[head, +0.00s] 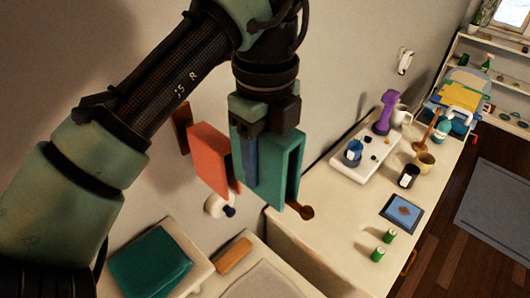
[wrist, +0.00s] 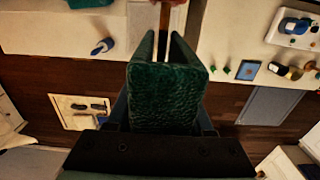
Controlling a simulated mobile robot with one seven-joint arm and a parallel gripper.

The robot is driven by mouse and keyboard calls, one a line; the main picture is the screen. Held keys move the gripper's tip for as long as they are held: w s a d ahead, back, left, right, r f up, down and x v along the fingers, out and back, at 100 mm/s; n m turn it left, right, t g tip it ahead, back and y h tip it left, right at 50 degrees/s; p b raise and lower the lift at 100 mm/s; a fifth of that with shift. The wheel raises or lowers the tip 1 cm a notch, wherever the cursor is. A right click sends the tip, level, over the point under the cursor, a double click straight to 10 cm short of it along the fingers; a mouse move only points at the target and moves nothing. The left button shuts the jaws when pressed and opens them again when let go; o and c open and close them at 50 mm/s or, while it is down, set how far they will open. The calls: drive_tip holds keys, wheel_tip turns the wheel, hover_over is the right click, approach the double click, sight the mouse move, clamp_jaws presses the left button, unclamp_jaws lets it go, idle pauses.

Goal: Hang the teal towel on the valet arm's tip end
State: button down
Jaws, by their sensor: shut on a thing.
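The teal towel (head: 290,172) is folded over into two hanging flaps. My gripper (head: 258,150) is shut on its upper part, and the towel also shows in the wrist view (wrist: 165,95). The wooden valet arm has a round knob at its tip (head: 306,212), which shows just beyond the towel's lower right edge. In the wrist view the brown bar (wrist: 165,18) lines up between the two flaps. I cannot tell whether the towel touches the bar. A red towel (head: 212,158) hangs further in, near the wall mount (head: 182,128).
Another teal folded cloth (head: 150,262) lies at lower left beside a wooden brush-like block (head: 234,256). A white round item (head: 216,205) sits behind the red towel. The long cream counter (head: 335,235) holds a tray (head: 350,170), a tablet (head: 401,213) and green batteries (head: 378,253).

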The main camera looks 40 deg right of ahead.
sight(265, 143)
drive_tip(key=shift+f+b, duration=2.5)
drive_tip(key=shift+f, duration=2.2)
drive_tip(key=shift+c, duration=1)
unclamp_jaws()
wheel_tip(265, 143, up, 13)
drive_tip(key=shift+b, duration=0.75)
